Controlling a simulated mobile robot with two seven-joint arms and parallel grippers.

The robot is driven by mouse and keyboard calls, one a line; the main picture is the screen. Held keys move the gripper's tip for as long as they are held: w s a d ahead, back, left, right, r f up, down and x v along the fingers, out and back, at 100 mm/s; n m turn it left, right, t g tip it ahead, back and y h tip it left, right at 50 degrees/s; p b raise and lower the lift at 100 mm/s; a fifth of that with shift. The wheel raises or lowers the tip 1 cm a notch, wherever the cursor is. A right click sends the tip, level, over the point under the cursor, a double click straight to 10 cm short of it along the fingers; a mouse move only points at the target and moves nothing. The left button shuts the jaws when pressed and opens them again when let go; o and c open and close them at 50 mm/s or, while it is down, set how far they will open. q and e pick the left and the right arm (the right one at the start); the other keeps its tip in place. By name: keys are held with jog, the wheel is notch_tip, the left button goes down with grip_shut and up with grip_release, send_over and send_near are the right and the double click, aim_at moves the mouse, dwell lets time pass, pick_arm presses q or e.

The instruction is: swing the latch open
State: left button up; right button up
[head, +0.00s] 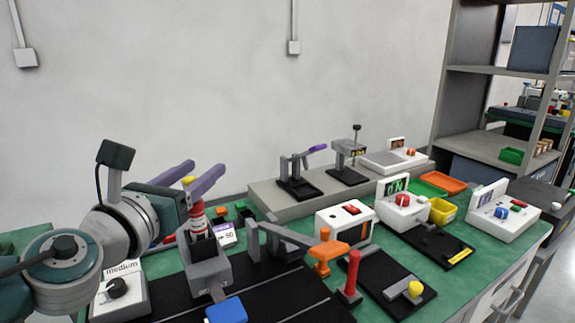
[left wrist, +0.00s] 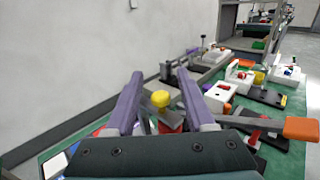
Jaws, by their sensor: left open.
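My left gripper (head: 206,170) has two purple fingers spread apart, with its tips above the grey fixture. In the left wrist view its fingers (left wrist: 160,74) are open, with a yellow knob (left wrist: 160,99) showing between and below them. In the head view the yellow knob (head: 188,181) tops a red and white cylinder (head: 197,218) standing in a grey block (head: 208,268). No grip on it shows. A grey lever arm with an orange handle (head: 329,252) extends right from a dark upright post; the handle also shows in the left wrist view (left wrist: 301,128). Which part is the latch is unclear. My right gripper is out of view.
A red upright post (head: 351,274) and a black plate with a yellow knob (head: 415,289) stand at the front right. A white box with a red switch (head: 346,222) is behind the orange handle. A white "medium" dial box (head: 120,290) is at the left. A grey shelf (head: 262,192) runs along the back.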

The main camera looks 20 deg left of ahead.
pick_arm(q)
jog(key=shift+w, duration=0.6)
grip_shut()
